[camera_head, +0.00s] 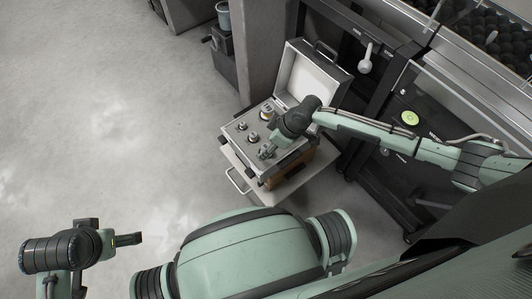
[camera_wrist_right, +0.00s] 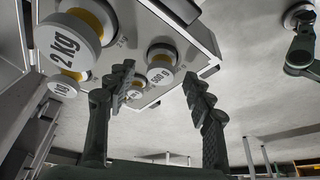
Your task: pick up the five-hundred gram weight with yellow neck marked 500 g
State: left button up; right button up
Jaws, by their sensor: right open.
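The 500 g weight (camera_wrist_right: 161,72), pale with a yellow neck, shows in the right wrist view at the edge of the case's weight panel, its label facing the camera. My right gripper (camera_wrist_right: 158,82) is open, with a dark finger on either side of the 500 g weight in that view. The weight appears beyond the fingertips, and I see no contact. In the head view my right gripper (camera_head: 267,151) is over the near part of the open weight case (camera_head: 232,152); which weight there is the 500 g one I cannot tell. My left gripper (camera_head: 125,239) is far from the case, its opening unclear.
The 2 kg weight (camera_wrist_right: 68,42) and 1 kg weight (camera_wrist_right: 62,88) are left of the fingers in the wrist view. The raised case lid (camera_head: 308,75) stands behind the panel. A dark rack (camera_head: 375,165) is to the right. The floor at left is clear.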

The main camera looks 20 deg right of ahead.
jog(key=shift+w+a+f, duration=0.1)
jog(key=shift+f, duration=0.2)
jog(key=shift+c, duration=0.5)
grip_shut()
jog(key=shift+r, duration=0.1)
